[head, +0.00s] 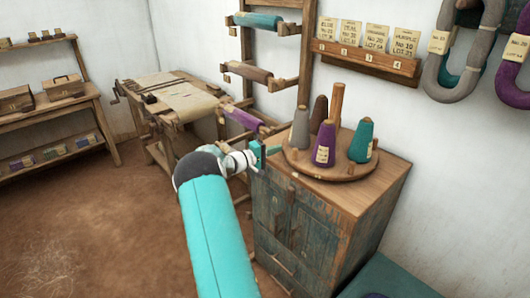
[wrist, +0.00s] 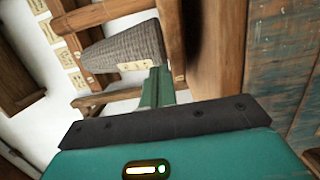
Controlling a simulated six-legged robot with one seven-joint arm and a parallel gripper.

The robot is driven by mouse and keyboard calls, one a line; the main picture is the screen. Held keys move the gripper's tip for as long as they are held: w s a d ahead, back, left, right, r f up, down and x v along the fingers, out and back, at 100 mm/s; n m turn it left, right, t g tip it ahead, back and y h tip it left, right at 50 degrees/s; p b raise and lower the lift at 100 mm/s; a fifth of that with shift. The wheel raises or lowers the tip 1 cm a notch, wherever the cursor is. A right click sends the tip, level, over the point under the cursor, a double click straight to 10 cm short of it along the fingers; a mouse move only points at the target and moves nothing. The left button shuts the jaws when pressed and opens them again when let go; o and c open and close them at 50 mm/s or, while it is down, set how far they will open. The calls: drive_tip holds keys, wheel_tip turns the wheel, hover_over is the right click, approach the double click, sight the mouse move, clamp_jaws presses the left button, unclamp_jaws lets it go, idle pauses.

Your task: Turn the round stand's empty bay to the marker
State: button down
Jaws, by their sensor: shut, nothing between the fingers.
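The round wooden stand (head: 338,173) sits on top of the cabinet and carries a grey cone (head: 299,131), a brown cone (head: 319,112), a purple cone (head: 324,148) and a teal cone (head: 361,143) around a wooden post (head: 337,102). Bare wood shows between the purple and teal cones; I cannot tell which bay is the empty one. A small pale spot (head: 295,174) shows near the stand's front-left edge; I cannot tell if it is the marker. My gripper (head: 260,152) is shut and empty at the stand's left side. The wrist view shows its teal fingers (wrist: 158,88) close beside the grey cone (wrist: 125,48); contact is unclear.
The worn blue cabinet (head: 300,215) stands below the stand. A wall rack (head: 362,60) with numbered cards and hanging yarn hanks (head: 455,60) are above. A wooden loom frame (head: 247,75) and table (head: 170,98) are behind.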

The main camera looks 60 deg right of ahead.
drive_tip(key=shift+s+a, duration=0.35)
drive_tip(key=shift+s, duration=0.4)
drive_tip(key=shift+s+a, duration=0.35)
drive_tip(key=shift+s, duration=0.35)
idle(0.6)
drive_tip(key=v, duration=1.4)
drive_tip(key=n+g+y, duration=0.1)
drive_tip(key=n, duration=1.6)
approach(351, 164)
drive_tip(key=x, duration=0.6)
drive_tip(key=shift+s+d, duration=0.2)
drive_tip(key=shift+d, duration=0.15)
drive_tip(key=shift+s, duration=0.1)
